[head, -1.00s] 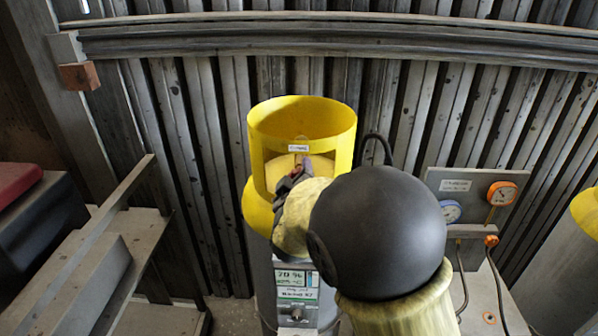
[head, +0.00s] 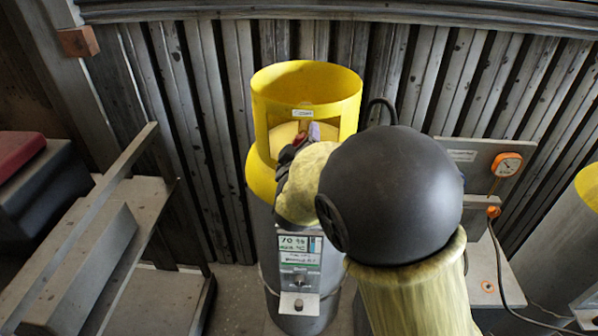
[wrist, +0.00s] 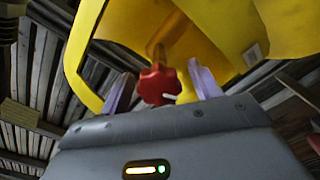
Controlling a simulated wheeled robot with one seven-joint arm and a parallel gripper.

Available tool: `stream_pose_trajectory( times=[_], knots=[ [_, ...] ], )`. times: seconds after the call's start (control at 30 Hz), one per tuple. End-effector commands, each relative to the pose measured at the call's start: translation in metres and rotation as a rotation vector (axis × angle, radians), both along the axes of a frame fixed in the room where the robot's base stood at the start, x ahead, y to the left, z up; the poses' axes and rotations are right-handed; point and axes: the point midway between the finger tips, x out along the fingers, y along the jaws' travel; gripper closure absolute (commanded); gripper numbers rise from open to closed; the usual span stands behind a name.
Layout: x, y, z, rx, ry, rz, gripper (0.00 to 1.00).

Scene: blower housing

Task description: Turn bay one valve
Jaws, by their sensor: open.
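The bay one valve shows in the wrist view as a red lobed knob (wrist: 158,84) on a brass stem, inside the opening of a yellow collar (wrist: 215,30). My gripper (wrist: 161,86) is open, with one pale finger on each side of the knob. Whether either finger touches it is not clear. In the head view, my gripper (head: 301,138) reaches into the front opening of the yellow collar (head: 305,85) on top of a grey cylinder (head: 262,235). The knob is mostly hidden there by my gripper and wrist.
A label plate (head: 300,250) is on the cylinder's front. A gauge panel (head: 480,158) with an orange-rimmed dial (head: 507,166) stands to the right. A corrugated wall (head: 200,130) is close behind. A metal shelf frame (head: 90,225) is at the left.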

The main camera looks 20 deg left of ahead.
Motion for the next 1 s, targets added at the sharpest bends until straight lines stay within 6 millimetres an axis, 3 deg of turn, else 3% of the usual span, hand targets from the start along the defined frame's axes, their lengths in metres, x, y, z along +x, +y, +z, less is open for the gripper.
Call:
stream_pose_trajectory(
  times=[0.7, 1.0],
  knots=[
    [-0.13, -0.031, -0.003, 0.001, 0.001, 0.004, 0.37],
    [-0.159, -0.038, -0.002, -0.003, 0.002, 0.001, 0.37]
  ],
)
